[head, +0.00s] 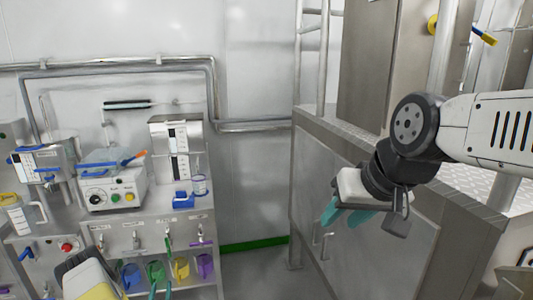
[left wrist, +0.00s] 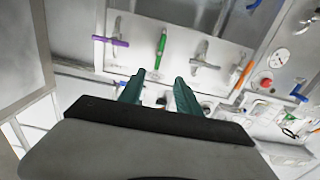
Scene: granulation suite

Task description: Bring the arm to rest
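My left gripper (left wrist: 160,92) shows two teal fingers with a gap between them in the left wrist view. They point at the steel panel of valves, and nothing is held between them. In the head view a pale part of my left arm stands at the bottom left, in front of the bench. My right gripper (head: 345,212) hangs from the right arm, in front of the steel cabinet, pointing down and left. Its two teal fingers are apart and nothing shows between them. Whether it touches the cabinet cannot be told.
The steel cabinet (head: 385,248) is at right. Floor shows between bench and cabinet.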

